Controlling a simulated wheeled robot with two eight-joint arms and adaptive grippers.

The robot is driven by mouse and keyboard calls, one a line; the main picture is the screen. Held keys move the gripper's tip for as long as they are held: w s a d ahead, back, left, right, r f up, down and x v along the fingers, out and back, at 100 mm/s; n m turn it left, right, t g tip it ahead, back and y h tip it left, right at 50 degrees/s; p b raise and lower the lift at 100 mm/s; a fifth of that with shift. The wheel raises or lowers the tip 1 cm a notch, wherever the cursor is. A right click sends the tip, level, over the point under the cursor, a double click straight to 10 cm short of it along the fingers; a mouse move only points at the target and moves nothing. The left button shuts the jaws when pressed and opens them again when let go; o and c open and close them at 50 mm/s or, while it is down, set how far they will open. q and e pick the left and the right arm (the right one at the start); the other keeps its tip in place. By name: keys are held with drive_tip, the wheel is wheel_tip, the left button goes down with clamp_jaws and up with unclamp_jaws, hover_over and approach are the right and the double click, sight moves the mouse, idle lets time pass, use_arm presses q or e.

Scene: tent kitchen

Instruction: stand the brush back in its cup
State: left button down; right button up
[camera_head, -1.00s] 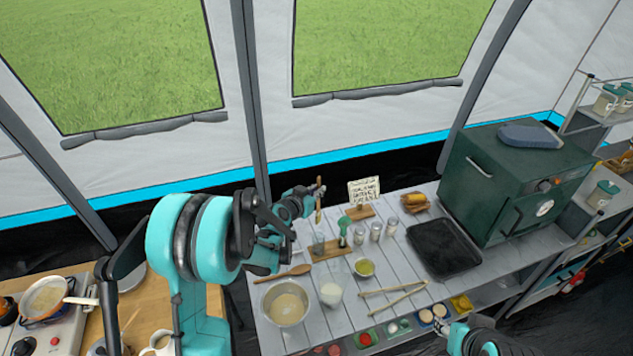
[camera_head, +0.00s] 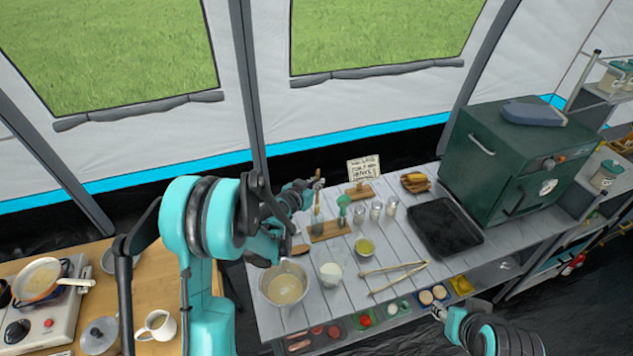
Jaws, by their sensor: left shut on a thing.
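My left gripper (camera_head: 314,187) is shut on the brush (camera_head: 317,202), a thin brown stick held nearly upright. A clear cup (camera_head: 317,225) stands on a small wooden board (camera_head: 331,231) below it. The brush's lower end is at or just above the cup's mouth; I cannot tell whether it is inside. A green-handled utensil (camera_head: 343,204) stands on the same board, to the right. My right gripper (camera_head: 438,312) is small at the lower right, by the counter's front edge, and its jaws are unclear.
Shakers (camera_head: 376,210), a sign (camera_head: 363,170) and a black tray (camera_head: 445,227) stand right of the board. A green oven (camera_head: 515,160) is at right.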

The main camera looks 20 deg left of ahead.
sight(316, 204)
use_arm(q)
drive_tip(key=shift+f+b, duration=2.85)
drive_tip(key=shift+f, duration=0.4)
drive_tip(key=c, duration=1.6)
unclamp_jaws()
drive_tip(key=v, duration=1.2)
